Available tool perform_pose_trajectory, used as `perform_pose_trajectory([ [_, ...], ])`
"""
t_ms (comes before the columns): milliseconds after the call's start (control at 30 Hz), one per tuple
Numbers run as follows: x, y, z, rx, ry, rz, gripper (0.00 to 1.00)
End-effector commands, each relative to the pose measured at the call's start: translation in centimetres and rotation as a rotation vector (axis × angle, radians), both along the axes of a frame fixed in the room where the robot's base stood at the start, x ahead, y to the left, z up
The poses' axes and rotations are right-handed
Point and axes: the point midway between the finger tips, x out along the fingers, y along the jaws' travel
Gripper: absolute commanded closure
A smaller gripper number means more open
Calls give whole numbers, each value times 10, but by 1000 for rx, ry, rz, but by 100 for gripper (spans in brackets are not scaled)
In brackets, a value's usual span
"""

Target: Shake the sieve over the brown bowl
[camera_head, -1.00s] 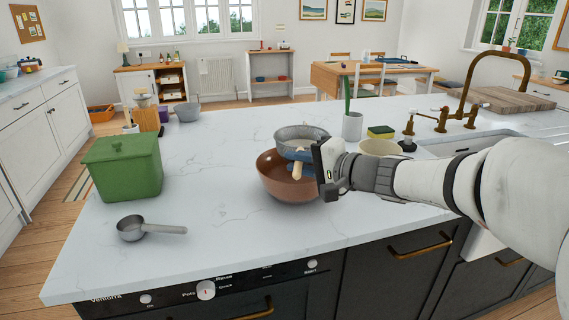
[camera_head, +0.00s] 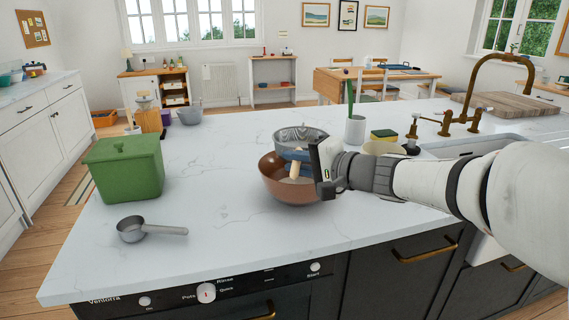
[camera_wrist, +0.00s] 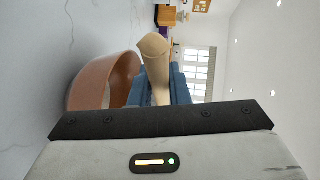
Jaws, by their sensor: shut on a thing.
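The sieve (camera_head: 300,138) is a grey mesh bowl with a light wooden handle, held just above the brown bowl (camera_head: 288,190) on the white counter. My gripper (camera_head: 299,160) has blue fingers shut on the sieve's handle. In the wrist view the handle (camera_wrist: 156,62) stands between the blue fingers (camera_wrist: 178,88), and the brown bowl's rim (camera_wrist: 92,82) shows beside them. The sieve appears tilted, and its contents cannot be made out. My arm comes in from the right and hides part of the counter behind it.
A green lidded box (camera_head: 124,168) and a metal scoop (camera_head: 134,229) are on the counter at left. Behind the bowl are a white pot with a plant (camera_head: 355,130), a sponge (camera_head: 384,136) and a cream bowl (camera_head: 382,147). The tap (camera_head: 478,92) and sink are at right.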

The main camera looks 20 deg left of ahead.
Motion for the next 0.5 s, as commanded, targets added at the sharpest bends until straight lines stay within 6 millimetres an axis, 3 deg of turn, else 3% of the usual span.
perform_pose_trajectory([
  [100,2,-10,0,1,-1,-1,100],
  [333,1,-10,1,1,-1,0,100],
  [500,1,-9,15,-1,-4,2,100],
])
